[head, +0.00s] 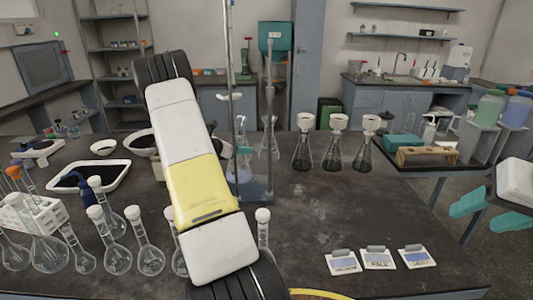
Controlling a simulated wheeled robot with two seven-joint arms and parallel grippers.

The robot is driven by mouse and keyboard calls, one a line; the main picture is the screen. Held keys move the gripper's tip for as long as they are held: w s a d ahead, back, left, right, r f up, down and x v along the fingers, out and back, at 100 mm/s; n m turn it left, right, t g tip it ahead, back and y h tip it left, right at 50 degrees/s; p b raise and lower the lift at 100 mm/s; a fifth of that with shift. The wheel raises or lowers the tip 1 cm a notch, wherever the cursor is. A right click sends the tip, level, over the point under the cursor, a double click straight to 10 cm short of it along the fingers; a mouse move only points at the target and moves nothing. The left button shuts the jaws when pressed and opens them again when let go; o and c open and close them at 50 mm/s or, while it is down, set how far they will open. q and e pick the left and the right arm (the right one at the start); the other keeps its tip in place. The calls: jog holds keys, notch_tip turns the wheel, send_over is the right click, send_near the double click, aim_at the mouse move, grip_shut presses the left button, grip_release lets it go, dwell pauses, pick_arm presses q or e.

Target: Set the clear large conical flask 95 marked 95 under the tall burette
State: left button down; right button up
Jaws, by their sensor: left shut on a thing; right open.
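Two burette stands rise just right of the arm; the tall burette (228,70) reaches the top edge of the picture, beside a shorter one (270,110). My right gripper (472,213) is at the right edge, teal fingers apart and empty, beyond the bench edge.
Three flasks with white funnels (337,150) stand at the back right of the dark bench (330,220). Round-bottomed flasks (115,255) and a white rack (35,215) crowd the left front.

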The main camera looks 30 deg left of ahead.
aim_at(243, 156)
pick_arm(q)
jog(key=shift+f, duration=1.85)
jog(key=c, duration=0.8)
grip_release()
jog(key=v, duration=1.2)
